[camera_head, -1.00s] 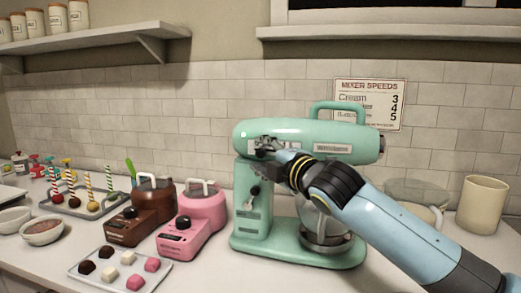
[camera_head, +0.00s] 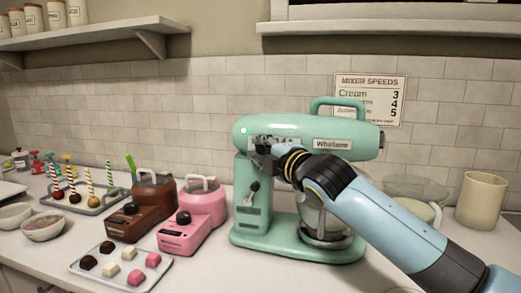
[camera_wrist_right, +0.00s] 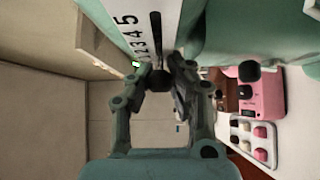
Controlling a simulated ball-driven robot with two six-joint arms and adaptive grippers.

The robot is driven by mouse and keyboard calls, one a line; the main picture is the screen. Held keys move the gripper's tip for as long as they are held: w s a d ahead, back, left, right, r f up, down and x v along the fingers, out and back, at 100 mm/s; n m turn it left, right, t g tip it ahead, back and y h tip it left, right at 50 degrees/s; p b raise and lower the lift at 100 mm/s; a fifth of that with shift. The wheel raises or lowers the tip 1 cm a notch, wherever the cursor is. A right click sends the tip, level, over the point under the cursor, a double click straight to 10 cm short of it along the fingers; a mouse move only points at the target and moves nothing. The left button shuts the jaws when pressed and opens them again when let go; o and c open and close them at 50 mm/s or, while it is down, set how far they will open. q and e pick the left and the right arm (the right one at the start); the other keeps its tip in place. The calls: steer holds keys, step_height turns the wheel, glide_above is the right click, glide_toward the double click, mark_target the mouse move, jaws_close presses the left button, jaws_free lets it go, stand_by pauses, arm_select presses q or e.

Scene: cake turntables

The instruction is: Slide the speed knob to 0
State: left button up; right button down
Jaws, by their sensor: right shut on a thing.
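The mint-green stand mixer (camera_head: 300,128) stands on the counter in the head view. Its speed scale (camera_wrist_right: 128,28) is a white strip in the right wrist view, with numbers from 5 at the top down to about 1 and a dark slot beside them. The dark round speed knob (camera_wrist_right: 158,79) sits past the low-number end of the scale; no 0 is readable there. My right gripper (camera_head: 262,147) is at the left part of the mixer head, its fingers shut on the knob. A green light (camera_head: 243,130) glows on the mixer. My left gripper is not in view.
A black-tipped lever (camera_head: 253,187) is on the mixer's stand, below my gripper. Brown (camera_head: 150,205) and pink (camera_head: 198,212) pots stand to the left, with a tray of sweets (camera_head: 122,267) in front. A speed poster (camera_head: 370,98) hangs behind. A cream canister (camera_head: 481,200) stands far right.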

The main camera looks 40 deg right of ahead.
steer(key=shift+f, duration=0.1)
steer(key=shift+w+a+p, duration=0.3)
steer(key=shift+w+p, duration=0.15)
steer(key=shift+p, duration=0.1)
steer(key=shift+w+a, duration=0.15)
steer(key=shift+w, duration=0.1)
steer(key=shift+w+f, duration=0.15)
steer(key=c, duration=1.1)
jaws_free()
steer(key=shift+a+r, duration=0.2)
steer(key=shift+a, duration=0.05)
steer(key=shift+c, duration=0.2)
steer(key=shift+d, duration=0.1)
steer(key=s+a, duration=0.1)
steer(key=s, duration=1.1)
